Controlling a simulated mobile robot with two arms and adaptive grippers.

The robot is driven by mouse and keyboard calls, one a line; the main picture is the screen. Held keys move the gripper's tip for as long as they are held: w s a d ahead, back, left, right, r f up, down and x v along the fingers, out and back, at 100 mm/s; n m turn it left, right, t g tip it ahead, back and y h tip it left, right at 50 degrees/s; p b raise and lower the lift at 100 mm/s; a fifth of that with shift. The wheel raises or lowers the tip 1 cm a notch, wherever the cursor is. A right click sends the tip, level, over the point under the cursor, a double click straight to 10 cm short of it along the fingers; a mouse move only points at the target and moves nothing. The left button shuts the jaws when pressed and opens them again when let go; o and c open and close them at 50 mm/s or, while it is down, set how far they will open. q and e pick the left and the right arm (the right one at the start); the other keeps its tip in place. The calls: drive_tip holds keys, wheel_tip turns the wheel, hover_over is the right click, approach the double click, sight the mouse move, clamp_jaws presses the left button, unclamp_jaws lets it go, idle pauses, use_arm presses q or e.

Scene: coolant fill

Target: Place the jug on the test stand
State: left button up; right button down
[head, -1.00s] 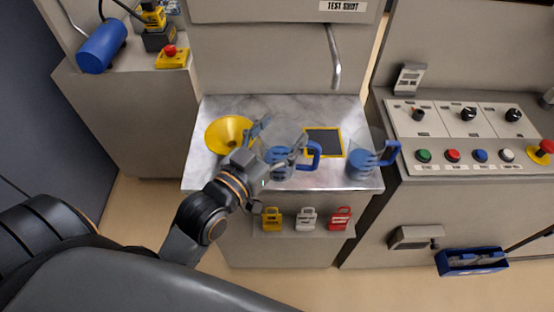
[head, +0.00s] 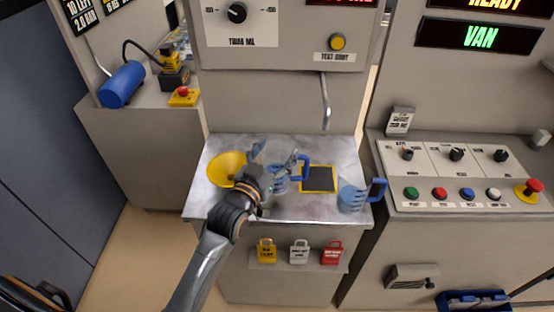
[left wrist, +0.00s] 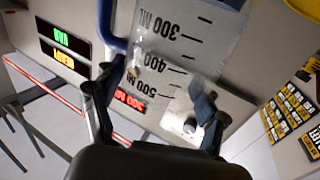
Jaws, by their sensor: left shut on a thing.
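My left gripper (head: 275,171) is shut on a clear jug (head: 277,152) with a blue handle. In the left wrist view the jug (left wrist: 180,45) is between the two fingers (left wrist: 153,95), and its marks read 300, 400 and 500 ML upside down. In the head view the jug is above the marbled counter (head: 215,208) of the test stand, between the yellow funnel and a dark square pad (head: 318,179) with a yellow border. The fingers partly cover it. My right gripper is not in view.
A second jug (head: 350,197) with blue contents stands at the counter's right edge. A yellow funnel (head: 226,168) lies at the left. A metal spout (head: 325,105) hangs behind the pad. Three padlocks (head: 299,252) hang on the front. A control panel (head: 455,165) is at the right.

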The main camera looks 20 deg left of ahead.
use_arm(q)
drive_tip(key=shift+w+a+f, duration=0.1)
drive_tip(key=shift+w+f, duration=0.45)
drive_tip(key=shift+f, duration=0.05)
drive_tip(key=f, duration=0.2)
drive_tip(key=f+p, duration=0.1)
drive_tip(key=shift+w, duration=0.25)
drive_tip(key=shift+f, duration=0.45)
drive_tip(key=o, duration=1.8)
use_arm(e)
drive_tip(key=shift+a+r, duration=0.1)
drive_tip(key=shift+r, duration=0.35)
